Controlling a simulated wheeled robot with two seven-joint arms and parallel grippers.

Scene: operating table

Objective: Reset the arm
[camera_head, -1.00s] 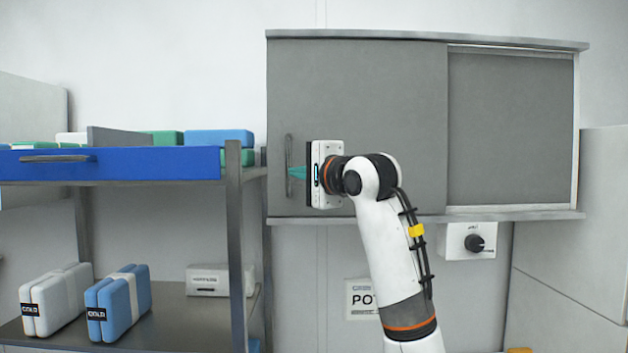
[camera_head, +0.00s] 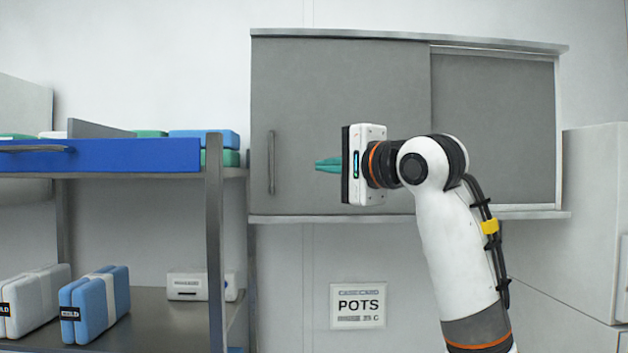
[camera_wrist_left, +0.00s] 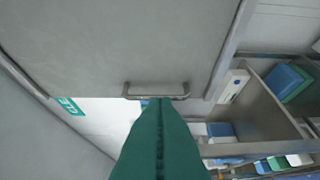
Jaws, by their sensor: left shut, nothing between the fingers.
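My left gripper (camera_head: 328,164) is in front of the grey wall cabinet (camera_head: 345,80), its teal fingers together and empty, pointing left. The tips are apart from the cabinet's vertical handle (camera_head: 270,162), a short way to its right in the head view. In the left wrist view the shut fingers (camera_wrist_left: 158,125) fill the lower middle, and the handle (camera_wrist_left: 157,91) lies just past their tips. My right gripper is in neither view.
A shelf unit with a blue drawer (camera_head: 110,156) stands at left, holding blue (camera_head: 95,305) and white packs (camera_head: 35,300). A POTS sign (camera_head: 358,305) is on the wall below the cabinet. A pale cabinet (camera_head: 595,200) stands at right.

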